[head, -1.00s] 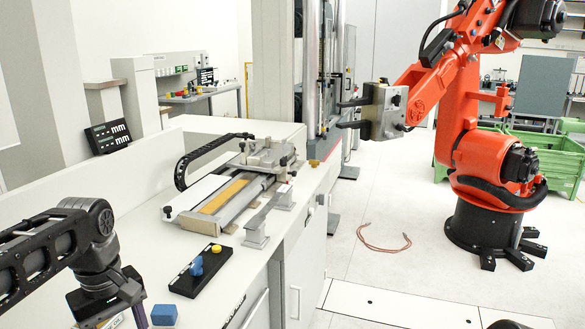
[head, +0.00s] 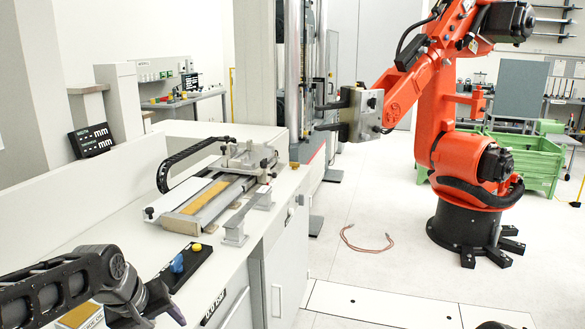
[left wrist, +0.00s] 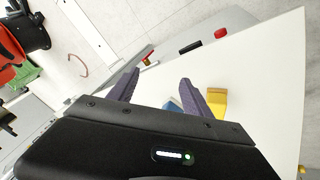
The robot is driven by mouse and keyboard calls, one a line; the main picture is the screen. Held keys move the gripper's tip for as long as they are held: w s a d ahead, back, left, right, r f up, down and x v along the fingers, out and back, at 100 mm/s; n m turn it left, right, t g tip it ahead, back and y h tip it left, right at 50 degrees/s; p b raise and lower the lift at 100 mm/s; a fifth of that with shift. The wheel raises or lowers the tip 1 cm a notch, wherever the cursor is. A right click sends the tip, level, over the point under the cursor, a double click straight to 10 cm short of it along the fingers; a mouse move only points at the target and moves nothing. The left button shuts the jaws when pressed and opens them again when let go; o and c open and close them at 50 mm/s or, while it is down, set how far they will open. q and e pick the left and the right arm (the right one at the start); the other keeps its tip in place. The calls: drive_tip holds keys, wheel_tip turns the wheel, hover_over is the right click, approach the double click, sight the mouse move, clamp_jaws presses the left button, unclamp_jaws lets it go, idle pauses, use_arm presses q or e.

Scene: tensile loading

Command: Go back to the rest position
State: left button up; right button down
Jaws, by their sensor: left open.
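My left gripper enters the head view at the lower left (head: 150,305), above the near end of the white bench (head: 215,262). In the left wrist view its two purple-grey fingers (left wrist: 158,92) are apart, with no held object visible between them. A blue object (left wrist: 173,105) shows partly beyond the fingers, and a yellow object (left wrist: 217,102) lies beside the right-hand finger. I cannot tell how far they are from the fingers. My right gripper is not in view.
A black plate with blue and yellow knobs (head: 187,267) lies just right of my left gripper. Behind it stand a metal fixture (head: 215,190) and grey supports (head: 236,226). An orange robot arm (head: 435,120) stands on the right. The floor before the bench is largely clear.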

use_arm(q)
drive_tip(key=d+f+m+h, duration=0.1)
drive_tip(key=d+f, duration=0.3)
drive_tip(key=f, duration=0.3)
drive_tip(key=s+d+f+m, duration=0.1)
drive_tip(key=d+f, duration=0.2)
drive_tip(key=f, duration=0.4)
drive_tip(key=d+f+m+h, duration=0.1)
drive_tip(key=d+f, duration=0.3)
drive_tip(key=f, duration=0.3)
drive_tip(key=s+d+f+g, duration=0.2)
drive_tip(key=s+d+f, duration=0.2)
drive_tip(key=s+f, duration=0.5)
drive_tip(key=s+d+f+m+g, duration=0.1)
drive_tip(key=s+d+f, duration=0.3)
drive_tip(key=s+f, duration=0.5)
drive_tip(key=s+g, duration=0.1)
drive_tip(key=s, duration=0.5)
drive_tip(key=shift+s+d+f+h, duration=0.2)
drive_tip(key=shift+s+h, duration=0.1)
drive_tip(key=shift+s, duration=0.1)
